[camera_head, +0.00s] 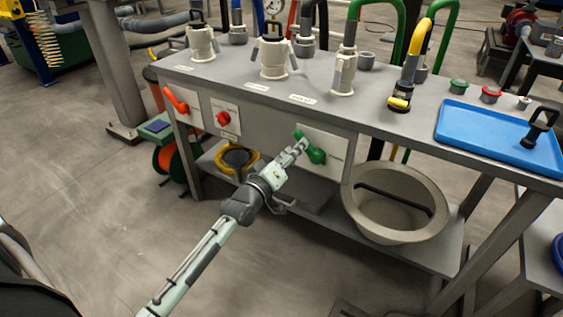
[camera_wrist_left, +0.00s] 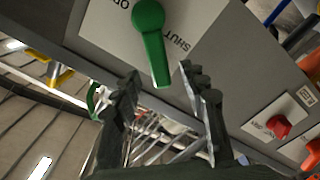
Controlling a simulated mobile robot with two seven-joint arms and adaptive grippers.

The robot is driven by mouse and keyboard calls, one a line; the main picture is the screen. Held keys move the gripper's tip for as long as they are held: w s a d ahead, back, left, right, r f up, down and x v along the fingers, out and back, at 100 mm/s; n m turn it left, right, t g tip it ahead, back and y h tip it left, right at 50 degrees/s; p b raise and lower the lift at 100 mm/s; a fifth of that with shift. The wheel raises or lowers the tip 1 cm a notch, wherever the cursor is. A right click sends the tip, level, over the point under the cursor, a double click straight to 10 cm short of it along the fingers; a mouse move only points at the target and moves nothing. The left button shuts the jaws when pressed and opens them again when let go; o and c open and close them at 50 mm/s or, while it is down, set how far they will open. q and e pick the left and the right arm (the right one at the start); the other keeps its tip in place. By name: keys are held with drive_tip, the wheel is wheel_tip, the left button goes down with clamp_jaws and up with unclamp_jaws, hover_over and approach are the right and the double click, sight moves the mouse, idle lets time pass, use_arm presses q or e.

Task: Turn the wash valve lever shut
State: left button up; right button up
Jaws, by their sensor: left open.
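A green lever (camera_head: 316,154) sits on a white plate (camera_head: 328,142) on the front panel of the grey bench. In the left wrist view the green lever (camera_wrist_left: 155,45) hangs from its round hub over the plate, with "SHUT" lettering right of it and partial "OP" lettering left. My left gripper (camera_head: 301,147) is at the lever in the head view. In the wrist view my left gripper (camera_wrist_left: 162,75) is open, and the lever's free end shows between the fingertips. I cannot tell whether a finger touches it. My right gripper is not in view.
An orange lever (camera_head: 175,100) and a red knob (camera_head: 223,118) are on the panel to the left. A round beige tub (camera_head: 398,235) stands on the lower shelf at right. Fittings with hoses and a blue tray (camera_head: 470,135) are on the benchtop. Open floor lies in front.

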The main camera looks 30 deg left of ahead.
use_arm(q)
drive_tip(key=s, duration=0.7)
drive_tip(key=shift+s+a, duration=0.2)
drive_tip(key=shift+s, duration=0.15)
drive_tip(key=s+d+f+m+g+p, duration=0.4)
drive_tip(key=s+f+m+g, duration=0.5)
drive_tip(key=f, duration=0.5)
drive_tip(key=s+a+f+g+y, duration=0.1)
drive_tip(key=s+f+g, duration=0.1)
drive_tip(key=s, duration=0.5)
drive_tip(key=s+f+m+g+y+p, duration=0.1)
drive_tip(key=s+f+g, duration=0.2)
drive_tip(key=s, duration=0.5)
drive_tip(key=shift+a+g, duration=0.4)
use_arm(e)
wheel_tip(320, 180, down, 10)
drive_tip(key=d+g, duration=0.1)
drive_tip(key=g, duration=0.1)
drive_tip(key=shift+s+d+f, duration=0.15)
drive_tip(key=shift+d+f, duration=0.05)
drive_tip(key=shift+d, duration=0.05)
use_arm(q)
drive_tip(key=shift+s, duration=0.1)
